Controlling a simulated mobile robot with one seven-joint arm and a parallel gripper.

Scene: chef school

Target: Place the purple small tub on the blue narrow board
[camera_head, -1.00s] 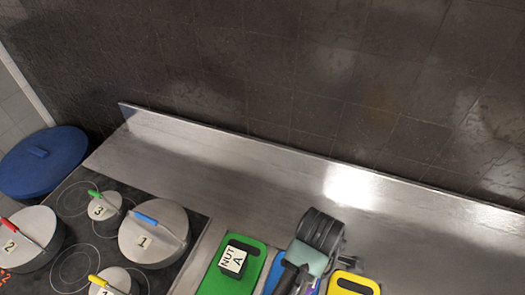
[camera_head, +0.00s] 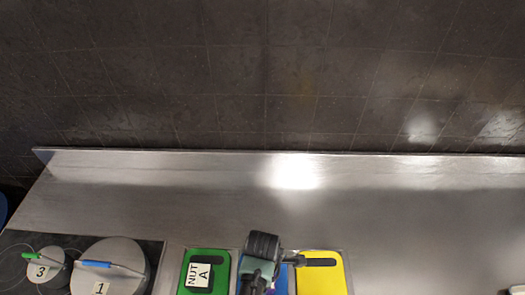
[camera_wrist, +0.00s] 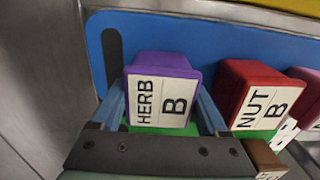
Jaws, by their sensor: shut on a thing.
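The purple small tub (camera_wrist: 160,65), labelled HERB B, is between the fingers of my gripper (camera_wrist: 162,100) in the wrist view. My gripper is shut on it. The blue narrow board (camera_wrist: 200,42) lies behind and under the tub in that view, with its slot to the left. I cannot tell whether the tub touches the board. In the head view my gripper (camera_head: 258,272) is over the blue board (camera_head: 281,280), which shows as a thin strip. My arm hides most of the tub there.
A red tub (camera_wrist: 245,90) labelled NUT B stands close right of the purple tub, with a pinkish tub (camera_wrist: 304,85) beyond. The green board (camera_head: 220,258) holds a dark NUT A tub (camera_head: 203,274). The yellow board (camera_head: 322,280) lies right. Pots (camera_head: 125,262) stand left. The back counter is clear.

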